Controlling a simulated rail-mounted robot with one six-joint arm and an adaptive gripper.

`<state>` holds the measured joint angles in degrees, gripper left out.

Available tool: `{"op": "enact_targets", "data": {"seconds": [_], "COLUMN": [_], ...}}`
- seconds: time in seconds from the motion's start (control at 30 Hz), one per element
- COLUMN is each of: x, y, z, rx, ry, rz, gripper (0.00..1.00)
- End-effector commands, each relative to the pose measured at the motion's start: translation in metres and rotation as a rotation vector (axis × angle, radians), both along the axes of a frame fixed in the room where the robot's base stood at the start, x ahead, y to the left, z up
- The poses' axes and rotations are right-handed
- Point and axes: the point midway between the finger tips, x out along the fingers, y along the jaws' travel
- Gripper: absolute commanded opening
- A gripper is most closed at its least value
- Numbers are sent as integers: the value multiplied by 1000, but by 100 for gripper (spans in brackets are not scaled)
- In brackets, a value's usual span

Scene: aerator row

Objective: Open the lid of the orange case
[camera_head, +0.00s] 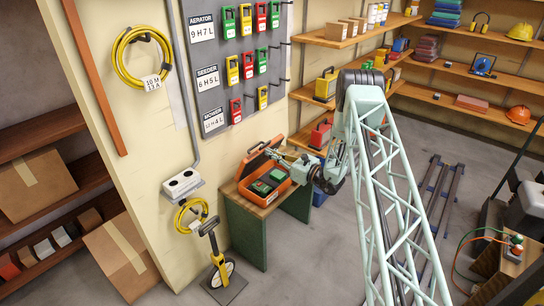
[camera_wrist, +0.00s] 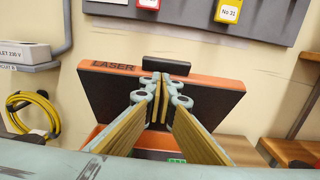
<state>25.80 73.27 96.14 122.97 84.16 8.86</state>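The orange case (camera_head: 271,200) sits on a small green-legged table, with dark foam and green items inside. Its lid (camera_head: 257,160) is raised and tilted back toward the wall. In the wrist view the lid (camera_wrist: 105,92) shows its dark inner face, an orange rim marked LASER and a black piece at the top middle. My gripper (camera_head: 277,153) is over the open case, in front of the lid. In the wrist view its fingertips (camera_wrist: 160,88) are together with nothing seen between them. I cannot tell whether they touch the lid. The fingers hide part of the case.
The table (camera_head: 246,227) stands against the wall, below a grey board (camera_head: 235,75) of hanging coloured tags. A socket box (camera_head: 182,183) and yellow cable (camera_head: 190,215) are left of it. A measuring wheel (camera_head: 220,268) stands at front left.

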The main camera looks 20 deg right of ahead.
Motion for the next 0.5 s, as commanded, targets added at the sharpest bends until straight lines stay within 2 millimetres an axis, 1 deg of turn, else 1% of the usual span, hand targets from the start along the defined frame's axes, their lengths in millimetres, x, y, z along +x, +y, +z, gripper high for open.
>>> {"op": "enact_targets", "data": {"seconds": [0.2,0.5], "x": [6,6], "y": [3,4], "z": [4,4], "rx": [1,1], "ry": [-1,-1], "rz": [0,0], "gripper": [0,0]}}
